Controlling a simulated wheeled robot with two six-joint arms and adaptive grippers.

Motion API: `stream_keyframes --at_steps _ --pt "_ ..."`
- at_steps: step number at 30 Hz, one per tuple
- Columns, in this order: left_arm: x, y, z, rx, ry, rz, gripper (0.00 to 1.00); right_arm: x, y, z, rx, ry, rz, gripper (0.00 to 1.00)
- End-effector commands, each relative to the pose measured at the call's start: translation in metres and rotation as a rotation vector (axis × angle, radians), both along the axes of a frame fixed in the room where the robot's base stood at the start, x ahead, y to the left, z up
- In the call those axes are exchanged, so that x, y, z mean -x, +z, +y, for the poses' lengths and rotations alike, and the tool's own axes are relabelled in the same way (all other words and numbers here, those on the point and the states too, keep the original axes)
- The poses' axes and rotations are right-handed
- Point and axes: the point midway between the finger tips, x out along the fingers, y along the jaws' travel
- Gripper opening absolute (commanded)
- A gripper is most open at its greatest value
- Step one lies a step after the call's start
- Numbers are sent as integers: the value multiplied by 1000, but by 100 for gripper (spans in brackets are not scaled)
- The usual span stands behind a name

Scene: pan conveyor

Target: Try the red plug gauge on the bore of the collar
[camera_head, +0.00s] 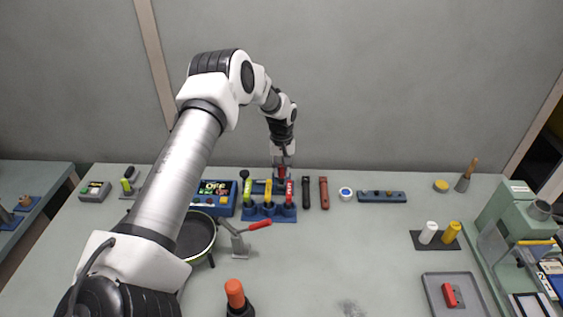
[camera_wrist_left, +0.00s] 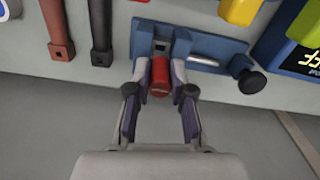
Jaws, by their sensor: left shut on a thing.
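My left gripper (camera_head: 282,158) is shut on a red cylinder, the red plug gauge (camera_head: 282,173). In the left wrist view my left gripper (camera_wrist_left: 160,85) has its two fingers on either side of the red plug gauge (camera_wrist_left: 160,76), with its end face toward the camera. It is in front of a blue fixture (camera_wrist_left: 190,48) with a black knob and a bright rod. A grey square part with a dark opening (camera_wrist_left: 161,44) sits just beyond the gauge. I cannot tell whether this is the collar, or whether the gauge touches it. My right gripper is not in view.
A blue rack (camera_head: 270,213) holds upright yellow-green, yellow and red pieces in front of the fixture. A pan (camera_head: 196,236) and a red-handled clamp (camera_head: 258,225) stand nearer. Two dark and red-brown tools (camera_head: 323,193) lie to the right.

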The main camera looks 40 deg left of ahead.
Motion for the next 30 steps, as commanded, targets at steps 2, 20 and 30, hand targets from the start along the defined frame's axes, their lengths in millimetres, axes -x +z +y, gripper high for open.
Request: stream_keyframes --at_steps 2,20,30 --pt "0 -1 0 0 0 0 0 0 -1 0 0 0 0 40" --pt "0 -11 0 0 0 0 0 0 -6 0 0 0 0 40" --pt "0 -12 0 0 0 0 0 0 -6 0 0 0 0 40"
